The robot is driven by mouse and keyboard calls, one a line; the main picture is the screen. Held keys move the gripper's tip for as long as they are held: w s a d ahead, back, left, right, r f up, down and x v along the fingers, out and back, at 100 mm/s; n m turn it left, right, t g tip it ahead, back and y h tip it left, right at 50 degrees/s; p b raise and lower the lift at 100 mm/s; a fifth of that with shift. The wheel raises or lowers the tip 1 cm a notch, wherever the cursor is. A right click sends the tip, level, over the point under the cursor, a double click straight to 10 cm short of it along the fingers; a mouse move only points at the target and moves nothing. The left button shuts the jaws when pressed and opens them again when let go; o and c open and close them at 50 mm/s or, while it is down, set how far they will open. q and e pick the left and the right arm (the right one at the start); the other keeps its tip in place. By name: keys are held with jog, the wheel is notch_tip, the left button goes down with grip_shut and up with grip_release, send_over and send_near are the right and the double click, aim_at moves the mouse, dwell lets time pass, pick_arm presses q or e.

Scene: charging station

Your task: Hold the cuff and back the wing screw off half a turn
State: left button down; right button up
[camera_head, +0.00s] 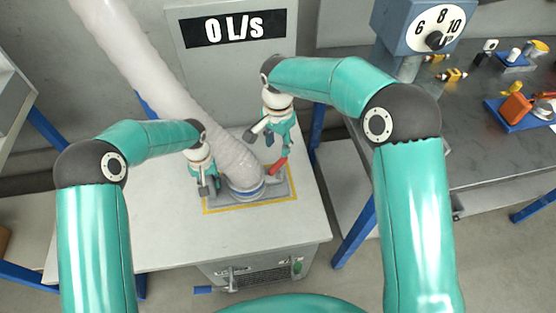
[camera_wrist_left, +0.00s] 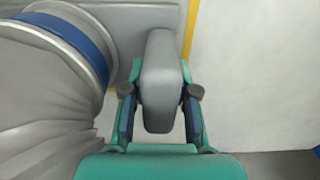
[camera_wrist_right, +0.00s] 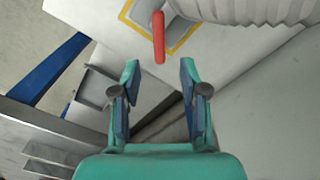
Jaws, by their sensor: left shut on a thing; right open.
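The cuff (camera_head: 246,188) is a grey collar with a blue band at the foot of the pale hose (camera_head: 170,70). Its blue band (camera_wrist_left: 70,36) shows at upper left in the left wrist view. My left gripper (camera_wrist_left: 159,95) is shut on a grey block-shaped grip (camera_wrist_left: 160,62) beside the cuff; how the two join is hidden. The red wing screw (camera_head: 278,166) stands right of the cuff. It shows upright as a red bar (camera_wrist_right: 158,40) in the right wrist view. My right gripper (camera_wrist_right: 159,75) is open and empty, with the red bar just beyond its fingertips, apart from them.
A yellow outline (camera_head: 262,203) surrounds the grey base on the white table (camera_head: 170,240). A display (camera_head: 234,28) behind reads 0 L/s. A dial box (camera_head: 425,25) and a dark bench (camera_head: 490,120) with small parts stand at right. The table's front is clear.

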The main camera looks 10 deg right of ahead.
aim_at(278, 163)
notch_tip(278, 163, down, 8)
jog(key=shift+f, duration=0.1)
dwell(0.4)
grip_shut()
